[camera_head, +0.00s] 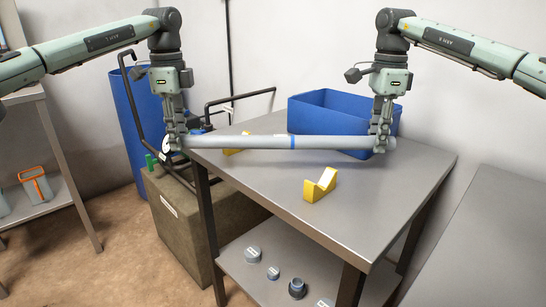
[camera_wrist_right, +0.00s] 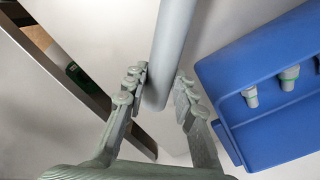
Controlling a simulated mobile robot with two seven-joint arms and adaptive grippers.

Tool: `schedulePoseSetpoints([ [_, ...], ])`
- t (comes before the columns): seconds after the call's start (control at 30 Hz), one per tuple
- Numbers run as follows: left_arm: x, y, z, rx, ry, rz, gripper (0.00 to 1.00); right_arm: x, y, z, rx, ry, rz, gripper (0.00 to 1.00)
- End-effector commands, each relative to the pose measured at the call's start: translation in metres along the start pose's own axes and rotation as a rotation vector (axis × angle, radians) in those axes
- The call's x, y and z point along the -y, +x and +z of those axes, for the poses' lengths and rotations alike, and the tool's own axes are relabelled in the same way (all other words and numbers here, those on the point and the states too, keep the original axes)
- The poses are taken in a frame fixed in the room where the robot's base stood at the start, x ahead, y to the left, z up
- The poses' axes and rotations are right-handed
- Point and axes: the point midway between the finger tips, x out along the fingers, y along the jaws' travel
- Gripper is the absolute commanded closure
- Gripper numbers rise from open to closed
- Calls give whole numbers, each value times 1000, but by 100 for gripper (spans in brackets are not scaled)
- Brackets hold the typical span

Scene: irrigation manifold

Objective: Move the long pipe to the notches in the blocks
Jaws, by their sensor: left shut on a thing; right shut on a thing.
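The long grey pipe (camera_head: 250,142) with a blue band is held roughly level above the table, its left end reaching the table's left edge. My left gripper (camera_head: 175,140) is shut on the pipe's left end. My right gripper (camera_head: 381,140) is shut near its right end; in the right wrist view the pipe (camera_wrist_right: 172,50) runs between the fingers (camera_wrist_right: 158,88). A yellow block (camera_head: 320,185) with a notch stands on the table, in front of the pipe in the picture. A second yellow block (camera_head: 233,151) is partly hidden behind the pipe.
The metal table (camera_head: 390,190) has free room around the front block. A blue bin (camera_head: 330,108) stands at the back right, with fittings (camera_wrist_right: 289,75) inside. Grey fittings (camera_head: 253,253) lie on the lower shelf. A dark bent tube frame (camera_head: 130,90) rises beyond the table's left edge.

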Motion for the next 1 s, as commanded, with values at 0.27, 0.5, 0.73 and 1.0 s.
schedulePoseSetpoints([
  [0.27,0,0,-1,-1,2,-1,100,0,0,1,2,-2,-1,100],
  [0.5,0,7,-1,-1,2,1,100,0,6,1,2,-1,-1,100],
  [0.73,0,20,-1,-2,1,1,100,0,20,1,1,-1,0,100],
  [1.0,0,37,-1,-1,1,1,100,0,36,1,1,-1,-1,100],
])
